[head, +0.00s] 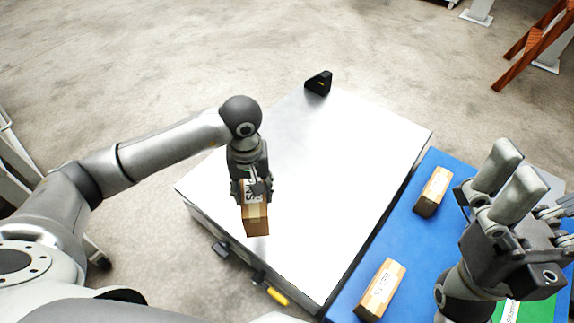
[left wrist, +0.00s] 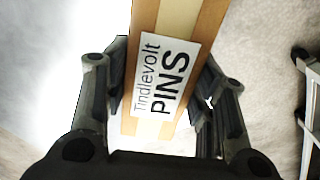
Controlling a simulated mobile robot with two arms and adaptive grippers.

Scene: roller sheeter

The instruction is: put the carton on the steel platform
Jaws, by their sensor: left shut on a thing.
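A brown carton (head: 256,219) with a white label is held in my left gripper (head: 252,188), over the near left part of the steel platform (head: 330,150). In the left wrist view the carton (left wrist: 175,75) sits between both fingers of my left gripper (left wrist: 165,105), and its label reads "Tindlevolt PINS". I cannot tell whether the carton's lower end touches the platform. My right gripper (head: 510,185) is at the right, above the blue surface, with its two fingers apart and nothing visible between them.
Two more cartons, one farther (head: 433,192) and one nearer (head: 380,290), lie on the blue surface (head: 405,235) right of the platform. A black wedge-shaped thing (head: 319,83) stands at the platform's far corner. Most of the platform top is clear. An orange-brown ladder (head: 535,42) stands far right.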

